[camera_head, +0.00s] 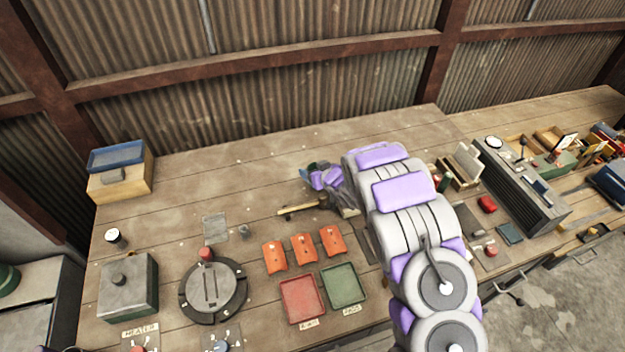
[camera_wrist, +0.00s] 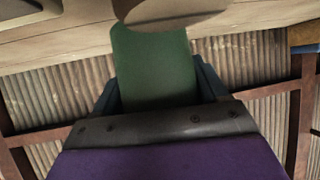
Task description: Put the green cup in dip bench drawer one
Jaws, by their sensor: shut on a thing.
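My gripper (camera_wrist: 155,88) is shut on the green cup (camera_wrist: 153,62), which fills the middle of the wrist view between the dark fingers. A tan rounded surface (camera_wrist: 175,12) shows at the cup's far end; I cannot tell whether it is part of the cup. In the head view my gripper (camera_head: 322,177) is over the back middle of the long wooden bench, and the cup is barely distinguishable there. Drawer fronts with handles (camera_head: 516,298) show under the bench at right; I cannot tell which is drawer one, and my arm hides part of the bench front.
Orange trays (camera_head: 304,248), a red tray (camera_head: 303,298) and a green tray (camera_head: 344,286) lie left of my arm. A round dark fixture (camera_head: 212,289) and grey box (camera_head: 128,287) stand farther left. A long grey unit (camera_head: 518,185) stands at right. The back left bench is mostly clear.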

